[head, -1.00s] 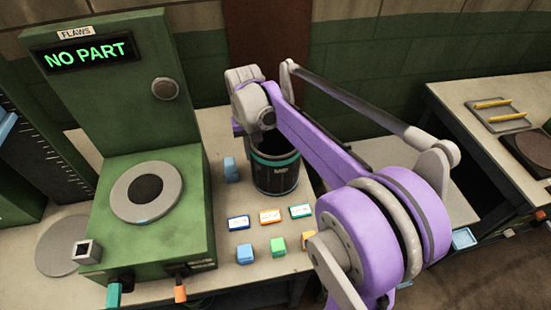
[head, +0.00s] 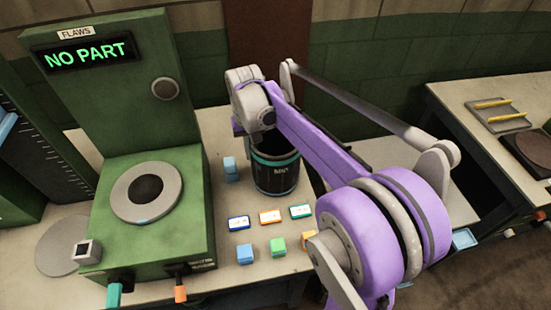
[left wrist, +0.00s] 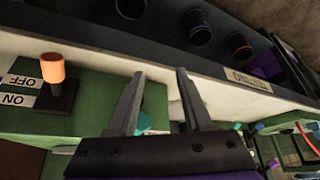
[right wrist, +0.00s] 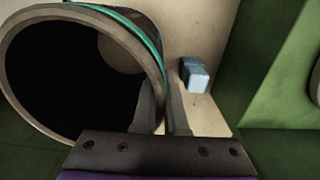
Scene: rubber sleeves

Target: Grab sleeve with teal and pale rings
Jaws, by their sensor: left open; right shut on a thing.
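The dark sleeve (head: 275,178) stands on the bench right of the green tester in the head view. It has a teal ring near its top and a pale rim; some lettering shows on its side. In the right wrist view its wide round mouth (right wrist: 45,75) fills the left side. My right gripper (right wrist: 160,110) is shut on its wall, one finger inside the mouth and one outside. In the head view my right arm hides part of the sleeve and the fingertips. My left gripper (left wrist: 158,85) is open and empty, in the left wrist view only.
The green tester (head: 165,240) reads "NO PART". Small blue blocks (head: 231,169) stand close left of the sleeve. Cards (head: 270,217) and coloured blocks (head: 278,246) lie in front. An orange knob (left wrist: 53,66) and a rack with several ringed dark cylinders (left wrist: 238,45) show at left wrist.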

